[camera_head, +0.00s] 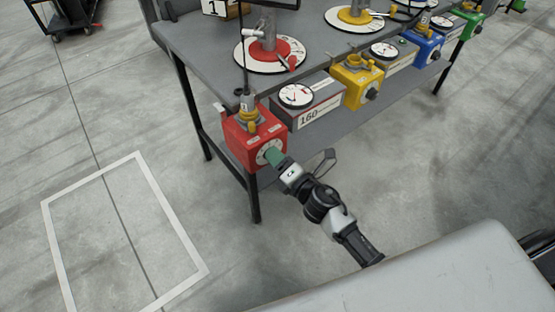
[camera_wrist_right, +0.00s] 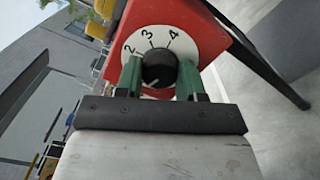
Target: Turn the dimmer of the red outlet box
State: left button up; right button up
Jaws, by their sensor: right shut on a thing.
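The red outlet box (camera_head: 250,138) sits at the near left end of the table's lower shelf in the head view. Its front face carries a white numbered dial, which the right wrist view shows with 2, 3 and 4 visible. The black dimmer knob (camera_wrist_right: 159,69) is at the dial's centre. My right gripper (camera_head: 274,156) is at the front of the box, its green fingers (camera_wrist_right: 158,80) on both sides of the knob, shut on it. The lower part of the dial is hidden by the gripper. My left gripper is not in view.
The grey table (camera_head: 200,38) holds round dials on top. A gauge box (camera_head: 310,108) marked 160 stands beside the red box, then yellow (camera_head: 357,82), blue (camera_head: 424,48) and green (camera_head: 470,24) boxes. A table leg (camera_head: 253,200) stands below the red box.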

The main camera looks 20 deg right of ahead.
jog(key=shift+f+n, duration=0.1)
jog(key=shift+n, duration=0.5)
jog(key=o, duration=0.9)
jog(key=b+v, duration=0.1)
jog(key=v, duration=0.9)
jog(key=shift+s+d+b, duration=0.15)
jog(key=shift+s+b, duration=0.25)
